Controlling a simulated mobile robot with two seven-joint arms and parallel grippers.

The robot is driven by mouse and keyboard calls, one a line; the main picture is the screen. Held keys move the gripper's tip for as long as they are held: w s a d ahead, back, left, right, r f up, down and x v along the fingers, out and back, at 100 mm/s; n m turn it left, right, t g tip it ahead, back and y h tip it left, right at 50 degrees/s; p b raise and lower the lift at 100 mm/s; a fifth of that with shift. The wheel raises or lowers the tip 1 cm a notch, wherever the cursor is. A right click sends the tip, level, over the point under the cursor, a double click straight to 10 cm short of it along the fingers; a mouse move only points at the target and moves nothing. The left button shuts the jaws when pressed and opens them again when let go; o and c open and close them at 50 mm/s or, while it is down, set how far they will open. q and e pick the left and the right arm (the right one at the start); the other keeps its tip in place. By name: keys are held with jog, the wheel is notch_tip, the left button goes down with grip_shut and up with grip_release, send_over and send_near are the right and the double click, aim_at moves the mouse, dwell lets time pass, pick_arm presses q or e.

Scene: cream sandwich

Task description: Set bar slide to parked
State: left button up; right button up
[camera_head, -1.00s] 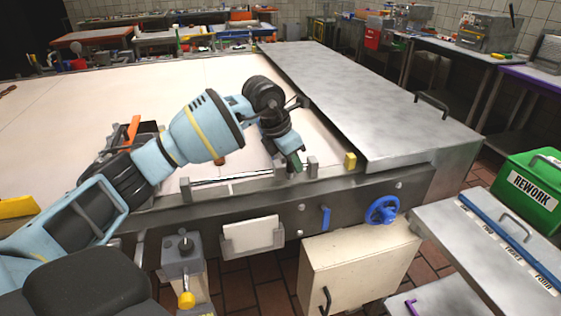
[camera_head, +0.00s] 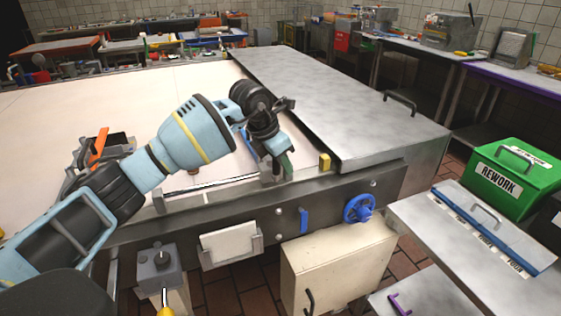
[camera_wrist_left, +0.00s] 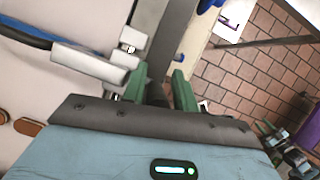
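The front rail (camera_head: 215,203) of the pale belt table carries small grey metal blocks. One grey block (camera_head: 266,173) stands beside my left gripper (camera_head: 287,165), and a yellow block (camera_head: 324,162) is on the rail just to its right. I cannot tell for sure which piece is the bar slide. In the left wrist view, my left gripper (camera_wrist_left: 159,88) has its two green fingers apart, with a dark gap between them. A pale metal block (camera_wrist_left: 88,67) lies close to the left finger. I cannot tell whether they touch. My right gripper is not in view.
A steel cover (camera_head: 345,105) with a handle lies right of the belt. A blue handwheel (camera_head: 358,208), a blue lever (camera_head: 304,220) and a control box (camera_head: 158,265) are on the front side. A green REWORK bin (camera_head: 512,178) stands at the right.

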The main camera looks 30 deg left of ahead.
pick_arm(q)
jog(key=shift+s+a+r, duration=0.15)
jog(key=shift+r, duration=0.1)
jog(key=v, duration=0.7)
jog(key=shift+r, duration=0.1)
dwell(0.4)
